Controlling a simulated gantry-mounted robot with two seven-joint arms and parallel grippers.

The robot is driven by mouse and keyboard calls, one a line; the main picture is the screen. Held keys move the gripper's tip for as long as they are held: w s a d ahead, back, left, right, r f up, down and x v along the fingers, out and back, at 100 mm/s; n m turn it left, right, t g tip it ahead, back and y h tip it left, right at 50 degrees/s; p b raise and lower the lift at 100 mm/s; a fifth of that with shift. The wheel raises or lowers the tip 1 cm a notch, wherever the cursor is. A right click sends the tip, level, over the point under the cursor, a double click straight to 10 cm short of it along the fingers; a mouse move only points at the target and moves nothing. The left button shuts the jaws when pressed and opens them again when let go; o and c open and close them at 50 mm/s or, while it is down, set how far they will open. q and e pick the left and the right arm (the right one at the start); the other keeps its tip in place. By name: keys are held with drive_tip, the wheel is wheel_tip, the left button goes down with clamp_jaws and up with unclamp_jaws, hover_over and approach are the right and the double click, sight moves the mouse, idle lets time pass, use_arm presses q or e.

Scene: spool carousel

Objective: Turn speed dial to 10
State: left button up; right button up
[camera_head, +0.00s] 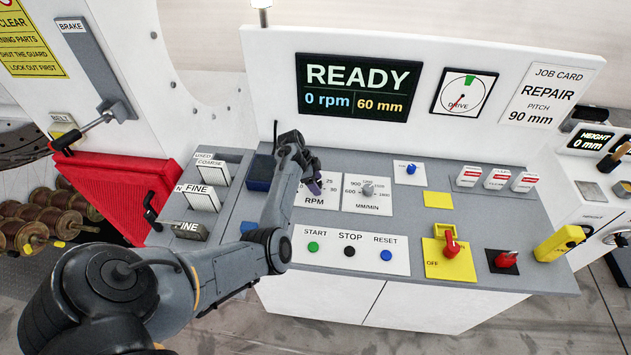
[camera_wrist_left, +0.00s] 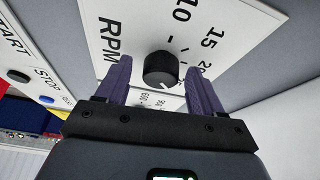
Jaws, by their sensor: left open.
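The speed dial is a black round knob (camera_wrist_left: 160,68) on a white RPM plate (camera_wrist_left: 110,35) with printed marks including 10, 15 and 20. A short white line shows on the knob's lower edge in the wrist view. My left gripper (camera_wrist_left: 158,72) is open, with one purple finger on each side of the knob and a visible gap to each. In the head view my left gripper (camera_head: 313,182) hangs over the RPM plate (camera_head: 314,203) and hides the knob. My right gripper is not in view.
A MM/MIN dial (camera_head: 367,189) sits just right of the RPM plate. START, STOP and RESET buttons (camera_head: 350,251) lie in front. A yellow OFF switch plate (camera_head: 450,260) is further right. The display (camera_head: 358,88) behind reads READY, 0 rpm, 60 mm.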

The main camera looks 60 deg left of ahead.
use_arm(q)
drive_tip(key=c, duration=1.1)
drive_tip(key=shift+o, duration=0.2)
drive_tip(key=shift+r, duration=0.1)
